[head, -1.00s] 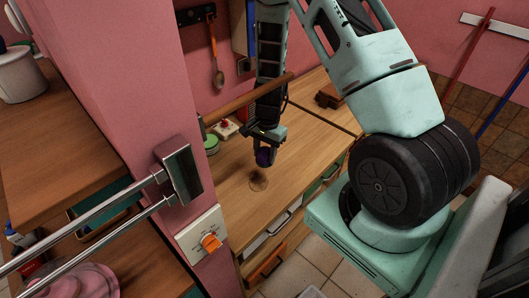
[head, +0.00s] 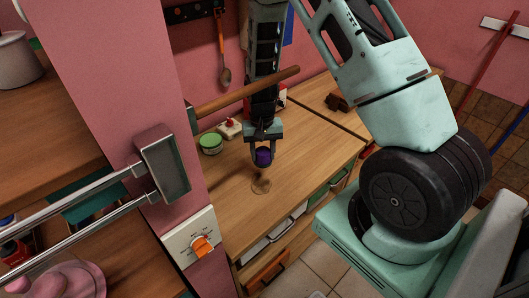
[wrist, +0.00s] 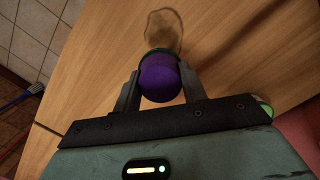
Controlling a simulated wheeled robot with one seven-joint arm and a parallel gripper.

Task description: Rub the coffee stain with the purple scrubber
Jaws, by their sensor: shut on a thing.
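My gripper (head: 263,158) is shut on the purple scrubber (head: 263,156), a round purple piece held between the two fingers above the wooden counter. The scrubber also shows in the wrist view (wrist: 160,78), with a dark green edge on its far side. The coffee stain (head: 261,186) is a brownish ring on the counter, just below the scrubber in the head view. In the wrist view the stain (wrist: 163,28) lies just beyond the scrubber, which covers its near edge. The scrubber looks apart from the counter, but the exact gap is hard to tell.
A green round container (head: 211,144) and a white and red item (head: 229,128) stand on the counter (head: 300,160), left of my gripper. A wooden bar (head: 245,92) crosses near my arm. A pink wall post with a dial (head: 201,246) stands at left.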

